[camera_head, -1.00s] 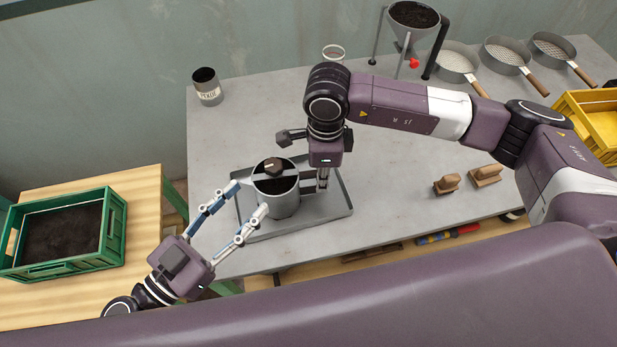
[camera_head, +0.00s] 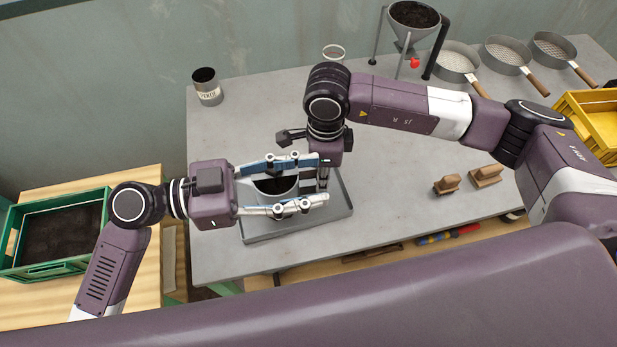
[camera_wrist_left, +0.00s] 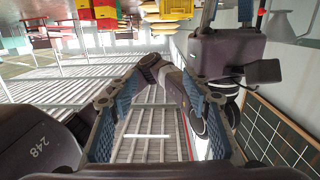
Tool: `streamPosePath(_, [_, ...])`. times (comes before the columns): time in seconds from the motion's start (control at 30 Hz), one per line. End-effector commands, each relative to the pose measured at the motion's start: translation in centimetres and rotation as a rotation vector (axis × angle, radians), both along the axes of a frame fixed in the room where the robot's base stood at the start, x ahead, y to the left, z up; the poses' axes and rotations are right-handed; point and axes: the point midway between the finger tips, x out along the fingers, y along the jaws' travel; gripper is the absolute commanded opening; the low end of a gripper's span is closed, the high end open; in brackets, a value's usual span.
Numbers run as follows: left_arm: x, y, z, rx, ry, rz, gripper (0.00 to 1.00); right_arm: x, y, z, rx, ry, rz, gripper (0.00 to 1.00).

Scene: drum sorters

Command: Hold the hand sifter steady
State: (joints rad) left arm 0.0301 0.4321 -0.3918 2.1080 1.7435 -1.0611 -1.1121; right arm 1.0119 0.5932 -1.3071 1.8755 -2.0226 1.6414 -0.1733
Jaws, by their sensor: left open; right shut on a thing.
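The hand sifter (camera_head: 272,198) is a round metal drum standing in a shallow grey tray (camera_head: 346,205) on the grey table. Dark soil shows inside it. My right gripper (camera_head: 323,176) is shut on the sifter at its right side; the exact grip is partly hidden. My left gripper (camera_head: 318,181) is open, reaching in from the left, with one finger over the far side of the sifter and one over the near side. They partly cover the sifter, and I cannot tell whether they touch it. The left wrist view shows spread fingers (camera_wrist_left: 162,80) with nothing clearly between them.
A can (camera_head: 207,92) stands at the back left. A funnel stand (camera_head: 411,40) and several round sieves (camera_head: 505,58) are along the back. Two wooden blocks (camera_head: 486,176) sit at the right. A green crate of soil (camera_head: 55,271) is at the left. The table's middle right is clear.

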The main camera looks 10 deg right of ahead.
Motion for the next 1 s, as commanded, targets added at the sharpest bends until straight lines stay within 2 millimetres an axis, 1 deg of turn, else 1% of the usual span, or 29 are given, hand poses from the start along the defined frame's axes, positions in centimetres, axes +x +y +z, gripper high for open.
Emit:
streamPosePath(0.1, [-0.2,-0.3,0.1,0.054,-0.002,-0.052,0.45,0.0,0.0,0.0,0.001,-0.001,0.000,0.00])
streamPosePath(0.3, [-0.4,-0.4,0.0,0.110,0.005,-0.098,0.45,0.0,0.0,0.0,0.001,-0.001,0.000,0.00])
streamPosePath(0.7, [-0.4,-0.5,-0.1,0.124,0.007,-0.106,0.44,0.0,0.0,0.0,0.001,-0.001,0.000,0.00])
streamPosePath(0.77, [-0.5,-0.4,-0.5,0.128,0.010,-0.104,0.44,0.0,0.0,0.0,0.001,-0.001,0.000,0.00])
streamPosePath(0.87, [-1.0,-0.4,-2.7,0.158,0.028,-0.088,0.44,0.0,0.0,0.0,0.001,-0.001,-0.001,0.00])
streamPosePath(0.97, [-2.6,0.1,-7.6,0.229,0.056,-0.056,0.44,0.0,0.0,0.0,0.000,-0.001,-0.001,0.00])
streamPosePath(1.0, [-3.7,0.4,-10.2,0.266,0.067,-0.043,0.44,0.0,0.0,0.0,0.000,-0.001,-0.001,0.00])
